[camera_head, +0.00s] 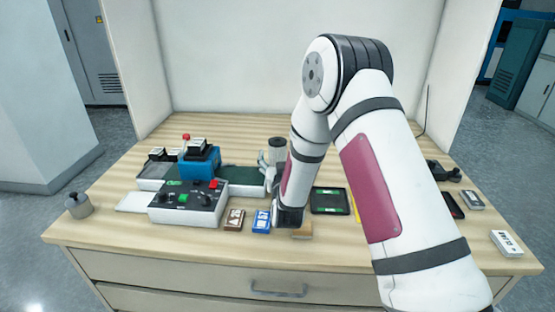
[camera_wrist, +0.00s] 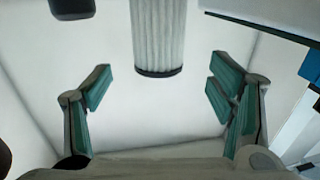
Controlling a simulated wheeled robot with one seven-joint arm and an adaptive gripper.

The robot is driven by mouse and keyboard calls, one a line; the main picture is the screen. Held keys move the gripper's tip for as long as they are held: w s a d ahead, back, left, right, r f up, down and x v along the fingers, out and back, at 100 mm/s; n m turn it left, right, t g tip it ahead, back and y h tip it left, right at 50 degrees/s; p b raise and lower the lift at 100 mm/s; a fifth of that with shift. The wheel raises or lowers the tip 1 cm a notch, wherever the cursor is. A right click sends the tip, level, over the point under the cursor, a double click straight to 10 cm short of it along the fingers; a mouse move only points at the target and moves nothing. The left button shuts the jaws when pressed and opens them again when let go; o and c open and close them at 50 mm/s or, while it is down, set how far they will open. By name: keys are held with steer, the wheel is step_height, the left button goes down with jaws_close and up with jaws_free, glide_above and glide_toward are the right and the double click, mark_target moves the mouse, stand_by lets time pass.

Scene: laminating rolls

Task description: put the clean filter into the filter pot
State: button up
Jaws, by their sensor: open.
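A pale pleated cylinder with a dark end rim, which looks like the clean filter (camera_wrist: 158,38), shows at the top middle of the wrist view; its other end is cut off by the frame. A grey cylinder behind my wrist in the head view (camera_head: 277,147) appears to be the same thing. My gripper (camera_wrist: 160,76) is open, with its teal-padded fingers spread to either side of the filter's line and not touching it. In the head view my arm partly hides the gripper. I cannot tell for certain which thing is the filter pot; a grey knobbed vessel (camera_head: 78,205) stands at the table's left.
A control box (camera_head: 187,201) with buttons and a blue device (camera_head: 199,161) stand left of my wrist. Small brown (camera_head: 234,220) and blue (camera_head: 261,222) packs lie near the front. A dark tray (camera_head: 329,201) lies right of my wrist. The front left table strip is clear.

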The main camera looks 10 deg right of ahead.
mark_target(278, 145)
steer(key=shift+w+d+r, duration=0.1)
steer(key=shift+w+d, duration=0.1)
steer(key=shift+w, duration=1)
steer(key=shift+w+d, duration=0.25)
steer(key=shift+w, duration=1)
steer(key=shift+w+d+r, duration=0.1)
steer(key=shift+w+d, duration=0.1)
steer(key=shift+w, duration=1)
steer(key=c, duration=1.4)
step_height(278, 145, up, 10)
